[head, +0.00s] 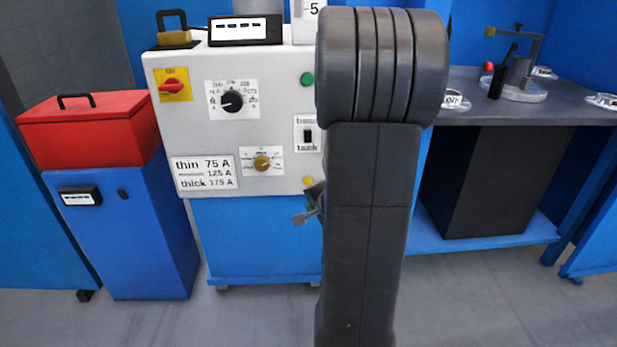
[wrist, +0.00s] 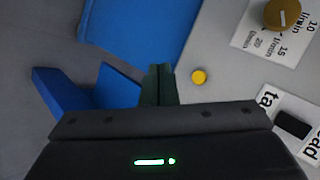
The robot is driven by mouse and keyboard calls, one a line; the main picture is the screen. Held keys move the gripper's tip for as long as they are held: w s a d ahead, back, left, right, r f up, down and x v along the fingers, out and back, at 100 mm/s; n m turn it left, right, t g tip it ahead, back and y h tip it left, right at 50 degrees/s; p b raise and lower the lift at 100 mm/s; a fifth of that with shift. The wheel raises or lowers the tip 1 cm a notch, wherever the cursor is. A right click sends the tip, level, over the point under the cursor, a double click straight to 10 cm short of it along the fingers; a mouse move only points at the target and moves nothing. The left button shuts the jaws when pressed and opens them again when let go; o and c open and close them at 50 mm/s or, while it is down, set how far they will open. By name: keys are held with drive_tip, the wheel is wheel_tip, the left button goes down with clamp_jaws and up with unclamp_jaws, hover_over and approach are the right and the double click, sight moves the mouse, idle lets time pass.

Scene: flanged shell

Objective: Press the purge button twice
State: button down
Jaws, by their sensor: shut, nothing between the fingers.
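A small round yellow button (head: 308,181), with no readable label, is low on the right of the white machine panel (head: 210,130). It is the likely purge button. It also shows in the wrist view (wrist: 198,77), just right of my fingertips. My gripper (wrist: 160,68) is shut and empty, with a visible gap in the picture between its tips and the button. How far the tips are from the panel is hard to tell. In the head view my arm hides most of the gripper.
A green button (head: 307,79), a toggle switch (head: 307,135), a brass knob (head: 262,163), a black dial (head: 232,102) and a red switch (head: 172,86) share the panel. A blue cabinet with a red top (head: 90,130) stands left. A grey workbench (head: 560,110) is at right.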

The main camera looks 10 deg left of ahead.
idle(0.3)
drive_tip(key=p, duration=0.4)
approach(310, 184)
drive_tip(key=w+a+f, duration=0.1)
drive_tip(key=a+f, duration=0.2)
drive_tip(key=f, duration=0.2)
drive_tip(key=shift+w+a, duration=0.35)
drive_tip(key=shift+w, duration=0.05)
drive_tip(key=shift+w, duration=0.1)
idle(1.2)
drive_tip(key=shift+w+a, duration=0.1)
drive_tip(key=shift+w, duration=0.2)
drive_tip(key=shift+w+a, duration=0.15)
drive_tip(key=shift+w, duration=0.35)
idle(0.7)
drive_tip(key=shift+s, duration=0.2)
drive_tip(key=shift+s+d+b, duration=0.25)
drive_tip(key=shift+s+b, duration=0.25)
drive_tip(key=shift+s, duration=0.2)
